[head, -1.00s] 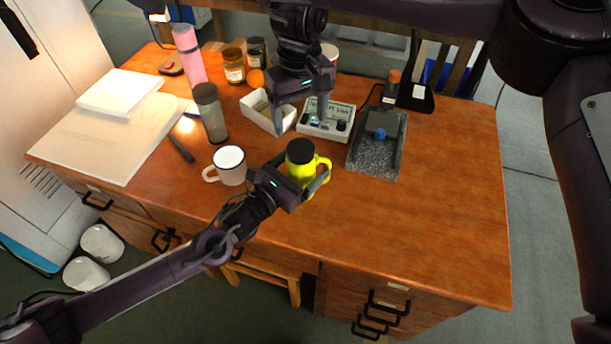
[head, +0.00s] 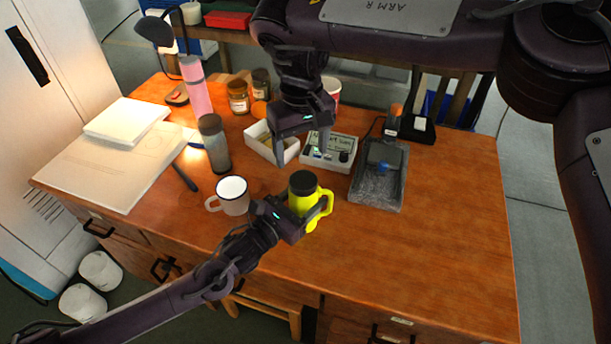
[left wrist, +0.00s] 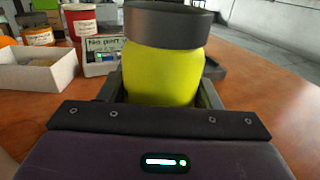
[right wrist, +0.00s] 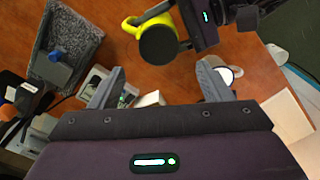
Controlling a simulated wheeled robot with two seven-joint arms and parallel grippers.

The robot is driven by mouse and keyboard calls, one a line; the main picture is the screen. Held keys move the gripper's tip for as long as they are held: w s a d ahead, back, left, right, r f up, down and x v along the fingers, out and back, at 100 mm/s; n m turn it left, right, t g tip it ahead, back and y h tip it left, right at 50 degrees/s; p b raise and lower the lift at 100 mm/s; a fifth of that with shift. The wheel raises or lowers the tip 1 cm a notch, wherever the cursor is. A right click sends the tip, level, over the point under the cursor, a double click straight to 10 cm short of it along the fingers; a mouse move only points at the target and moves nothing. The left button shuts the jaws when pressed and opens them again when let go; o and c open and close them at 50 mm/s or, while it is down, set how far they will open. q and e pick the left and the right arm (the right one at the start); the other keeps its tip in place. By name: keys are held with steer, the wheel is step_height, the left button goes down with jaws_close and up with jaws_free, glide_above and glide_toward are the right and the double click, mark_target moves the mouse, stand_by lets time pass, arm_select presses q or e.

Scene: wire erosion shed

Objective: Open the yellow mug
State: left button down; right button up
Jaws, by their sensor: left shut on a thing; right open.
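The yellow mug (head: 306,207) stands upright on the desk near its front edge, with its dark lid (head: 303,183) on and its handle to the right. My left gripper (head: 302,217) is shut on the mug's body from the front left. In the left wrist view the yellow body (left wrist: 165,72) sits between the fingers below the dark lid (left wrist: 172,24). My right gripper (head: 302,156) is open and empty above the desk, behind the mug. In the right wrist view its fingers (right wrist: 160,86) are apart, with the lid (right wrist: 158,45) beyond them.
A white enamel mug (head: 233,196) stands just left of the yellow mug. A grey-brown tumbler (head: 216,150) stands farther left. The desk's right side is clear.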

mark_target(303, 180)
steer(key=shift+d, duration=0.1)
step_height(303, 180, down, 8)
stand_by(0.5)
